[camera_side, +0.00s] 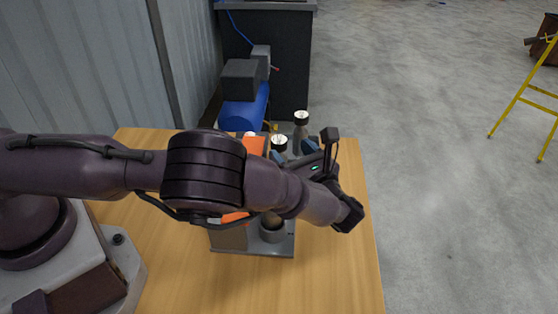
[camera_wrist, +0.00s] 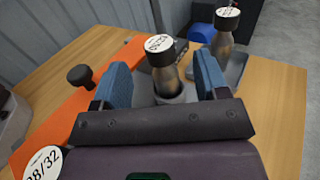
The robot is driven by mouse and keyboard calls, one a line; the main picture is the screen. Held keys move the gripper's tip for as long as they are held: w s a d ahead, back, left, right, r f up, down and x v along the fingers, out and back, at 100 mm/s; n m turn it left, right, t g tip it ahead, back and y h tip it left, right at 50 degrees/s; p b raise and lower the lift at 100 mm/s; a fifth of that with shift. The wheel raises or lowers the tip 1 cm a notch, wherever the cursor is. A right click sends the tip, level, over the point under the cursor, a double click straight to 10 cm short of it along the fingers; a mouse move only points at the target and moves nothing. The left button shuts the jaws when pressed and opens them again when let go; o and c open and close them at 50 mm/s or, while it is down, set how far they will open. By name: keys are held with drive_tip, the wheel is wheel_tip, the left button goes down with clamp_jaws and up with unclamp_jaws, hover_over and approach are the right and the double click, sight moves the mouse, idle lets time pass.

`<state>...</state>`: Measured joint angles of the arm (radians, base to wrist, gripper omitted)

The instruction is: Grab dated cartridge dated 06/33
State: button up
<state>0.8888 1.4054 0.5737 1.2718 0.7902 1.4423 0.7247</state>
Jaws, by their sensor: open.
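A metal cartridge (camera_wrist: 165,80) with a black cap and a white dated label on top stands upright in the wrist view. The label's print is too small to read surely. My gripper (camera_wrist: 161,88) is open, with one blue finger pad on each side of this cartridge and a visible gap to both. A second similar cartridge (camera_wrist: 222,42) stands behind it to the right; its date is unclear. Both also show in the side view, the nearer one (camera_side: 279,143) and the farther one (camera_side: 301,128), by my gripper (camera_side: 295,151).
An orange panel (camera_wrist: 62,115) with a black knob (camera_wrist: 80,76) lies left of my gripper. The grey rack base (camera_side: 255,248) has an empty-looking round socket (camera_side: 273,234). A blue tank (camera_side: 244,108) stands behind. The wooden table (camera_side: 345,265) is clear at right.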

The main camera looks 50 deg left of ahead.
sight(275, 136)
drive_tip(key=shift+w+a, duration=0.2)
drive_tip(key=shift+a, duration=0.95)
drive_tip(key=shift+w+a, duration=0.25)
drive_tip(key=shift+a, duration=0.95)
drive_tip(key=shift+w+a, duration=0.2)
drive_tip(key=shift+a, duration=0.95)
clamp_jaws()
